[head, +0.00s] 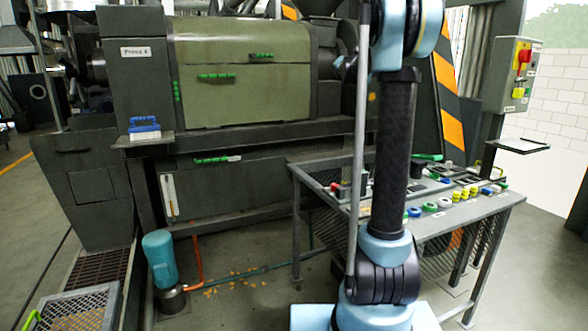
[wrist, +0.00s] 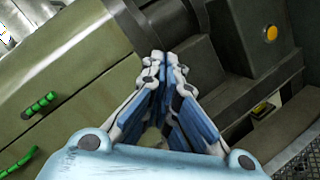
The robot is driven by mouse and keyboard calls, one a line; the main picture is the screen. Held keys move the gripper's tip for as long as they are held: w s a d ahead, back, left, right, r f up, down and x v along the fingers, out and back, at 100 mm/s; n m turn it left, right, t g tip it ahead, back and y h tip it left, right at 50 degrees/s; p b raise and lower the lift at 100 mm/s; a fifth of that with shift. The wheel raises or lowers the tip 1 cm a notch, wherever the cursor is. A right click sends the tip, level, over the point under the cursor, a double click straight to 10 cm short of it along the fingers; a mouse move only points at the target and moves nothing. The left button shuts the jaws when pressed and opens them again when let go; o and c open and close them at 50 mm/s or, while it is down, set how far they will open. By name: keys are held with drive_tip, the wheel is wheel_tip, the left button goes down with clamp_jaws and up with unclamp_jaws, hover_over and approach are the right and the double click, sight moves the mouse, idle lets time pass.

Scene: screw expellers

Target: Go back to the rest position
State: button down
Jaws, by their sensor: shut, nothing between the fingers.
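My gripper (wrist: 165,62) shows in the wrist view with its blue-and-grey fingers together, shut and empty. It is in front of the olive-green and dark grey casing of the press (wrist: 96,75) and appears apart from it. In the head view my arm rises from the lower middle and leaves the top of the picture, so my gripper is out of sight there. The press (head: 240,95) fills the upper left and middle of the head view.
A grey metal table (head: 465,222) with several coloured caps stands right, close to my arm. A control box (head: 517,75) is behind it. A teal motor-like cylinder (head: 159,258) and a mesh basket (head: 75,308) stand lower left.

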drive_tip(key=s+d+f+m+g+h, duration=0.25)
drive_tip(key=s+f+m, duration=0.6)
drive_tip(key=s, duration=0.45)
drive_tip(key=s+d+f+m+g+h, duration=0.2)
drive_tip(key=s+f+m+g, duration=0.2)
drive_tip(key=s+f+m, duration=0.75)
drive_tip(key=s+a+f+m+g+y, duration=0.1)
drive_tip(key=s+a+f+m+g, duration=0.1)
drive_tip(key=s+f, duration=0.7)
drive_tip(key=s+a+f+m+g+y, duration=0.1)
drive_tip(key=s+f+g, duration=0.4)
drive_tip(key=s, duration=1.3)
drive_tip(key=s+a+f+m+g+y, duration=0.1)
drive_tip(key=s+a+f+m+g, duration=0.1)
drive_tip(key=s+f, duration=1.1)
drive_tip(key=s+m+g, duration=0.1)
drive_tip(key=m, duration=0.1)
drive_tip(key=shift+a+f+m, duration=0.3)
drive_tip(key=shift+a+f, duration=0.1)
drive_tip(key=shift+w+f+g, duration=0.2)
drive_tip(key=shift+w+g, duration=0.05)
drive_tip(key=shift+w, duration=0.2)
drive_tip(key=shift+s+r, duration=0.1)
